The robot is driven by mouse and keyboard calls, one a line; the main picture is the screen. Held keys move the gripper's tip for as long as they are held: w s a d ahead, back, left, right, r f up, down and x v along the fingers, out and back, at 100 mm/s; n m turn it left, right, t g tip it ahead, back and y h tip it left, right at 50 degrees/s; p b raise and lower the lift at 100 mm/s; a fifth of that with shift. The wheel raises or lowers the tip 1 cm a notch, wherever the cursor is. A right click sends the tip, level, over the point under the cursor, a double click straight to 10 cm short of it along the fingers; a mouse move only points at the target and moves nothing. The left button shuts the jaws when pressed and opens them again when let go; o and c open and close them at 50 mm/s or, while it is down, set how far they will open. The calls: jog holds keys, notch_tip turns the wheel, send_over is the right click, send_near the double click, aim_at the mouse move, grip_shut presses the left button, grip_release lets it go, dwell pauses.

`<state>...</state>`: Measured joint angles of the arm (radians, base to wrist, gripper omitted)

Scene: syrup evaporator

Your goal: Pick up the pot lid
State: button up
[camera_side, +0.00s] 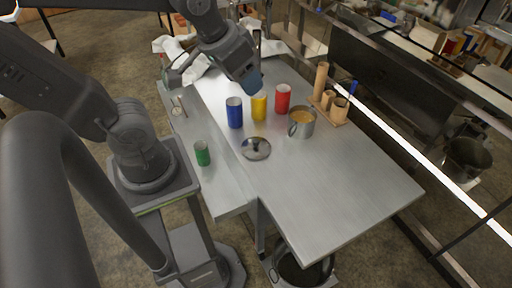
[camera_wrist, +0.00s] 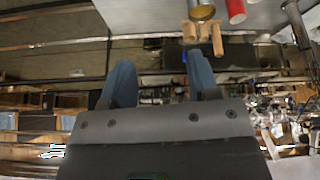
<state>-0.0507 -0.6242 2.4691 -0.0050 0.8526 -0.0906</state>
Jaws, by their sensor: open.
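The pot lid (camera_side: 256,148) is a round, shiny metal disc with a dark knob. It lies flat on the metal table, in front of the yellow can, in the side view. A metal pot (camera_side: 301,124) with amber content stands to its right, apart from it. My gripper (camera_side: 254,84) is raised above the far part of the table, behind and above the lid, with no contact. In the wrist view my gripper's two blue fingers (camera_wrist: 161,80) are spread apart with nothing between them. The wrist view does not show the lid.
Blue (camera_side: 234,112), yellow (camera_side: 259,106) and red (camera_side: 283,98) cans stand behind the lid. A green can (camera_side: 202,153) stands on the lower left shelf. A wooden holder (camera_side: 328,104) with upright cylinders is at the right edge. The table's (camera_side: 325,190) front is clear.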

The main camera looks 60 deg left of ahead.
jog(key=w+a+f+n+g, duration=0.2)
jog(key=w+a+f+n, duration=0.5)
jog(key=w+f, duration=0.1)
jog(key=n+g, duration=0.3)
jog(key=n, duration=0.5)
send_over(256, 141)
notch_tip(256, 141, down, 16)
jog(key=f, duration=0.8)
jog(key=shift+a, duration=0.25)
jog(key=shift+d+f, duration=0.2)
jog(key=shift+f, duration=2.5)
grip_shut()
jog(key=shift+r, duration=0.1)
